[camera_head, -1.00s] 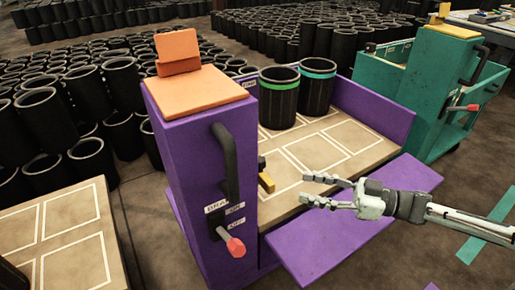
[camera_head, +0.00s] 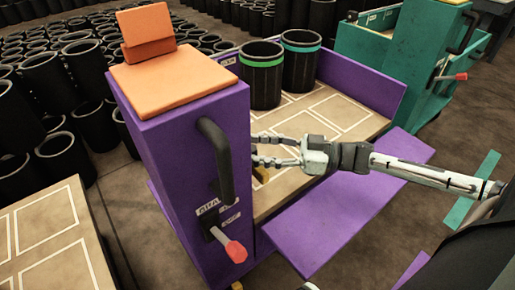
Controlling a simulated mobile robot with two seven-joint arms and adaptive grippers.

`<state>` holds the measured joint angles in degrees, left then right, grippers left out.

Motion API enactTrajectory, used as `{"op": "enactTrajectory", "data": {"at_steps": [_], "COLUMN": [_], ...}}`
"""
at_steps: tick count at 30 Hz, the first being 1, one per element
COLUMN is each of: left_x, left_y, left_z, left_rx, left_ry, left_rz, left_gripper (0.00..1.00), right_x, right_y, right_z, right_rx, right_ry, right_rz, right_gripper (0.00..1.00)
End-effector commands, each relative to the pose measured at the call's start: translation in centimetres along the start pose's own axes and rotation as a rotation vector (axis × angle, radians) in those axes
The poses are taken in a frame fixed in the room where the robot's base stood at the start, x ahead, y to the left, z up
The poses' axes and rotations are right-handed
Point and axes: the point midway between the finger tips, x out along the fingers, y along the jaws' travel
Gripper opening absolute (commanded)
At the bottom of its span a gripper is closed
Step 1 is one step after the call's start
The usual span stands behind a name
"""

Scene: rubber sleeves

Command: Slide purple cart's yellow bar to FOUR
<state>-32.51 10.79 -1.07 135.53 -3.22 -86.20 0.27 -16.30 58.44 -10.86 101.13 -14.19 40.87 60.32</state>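The purple cart (camera_head: 185,190) fills the middle of the head view, with an orange top, a black handle and a red-tipped lever on its near post. The yellow bar (camera_head: 261,174) shows only in part, low beside the post's right side and behind my gripper. My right gripper (camera_head: 253,150) comes in from the right, with its fingers apart and pointing left at the post, just above the bar. I cannot tell whether a finger touches the post or the bar. No FOUR mark is readable. My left gripper is not in view.
Two black sleeves, one green-banded (camera_head: 262,75) and one blue-banded (camera_head: 301,62), stand on the cart's bed. A purple flap (camera_head: 345,215) sticks out in front. A teal cart (camera_head: 395,60) stands at the back right. Many black sleeves fill the left and back.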

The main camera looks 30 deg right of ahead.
Motion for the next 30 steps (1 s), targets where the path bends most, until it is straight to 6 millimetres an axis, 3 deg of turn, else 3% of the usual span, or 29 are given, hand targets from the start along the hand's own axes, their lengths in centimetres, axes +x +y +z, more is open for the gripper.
{"op": "enactTrajectory", "data": {"at_steps": [8, 20, 30], "left_x": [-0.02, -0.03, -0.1], "left_y": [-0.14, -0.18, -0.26], "left_z": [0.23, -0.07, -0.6], "left_rx": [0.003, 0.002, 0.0], "left_ry": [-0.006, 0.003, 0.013], "left_rz": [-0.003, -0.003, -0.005], "left_gripper": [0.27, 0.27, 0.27], "right_x": [0.3, 0.27, 0.16], "right_y": [-0.01, -0.02, 0.07], "right_z": [-0.04, -0.03, -0.01], "right_rx": [0.0, 0.0, 0.0], "right_ry": [0.0, 0.0, 0.0], "right_rz": [-0.001, -0.001, -0.001], "right_gripper": [0.47, 0.0, 0.0]}}
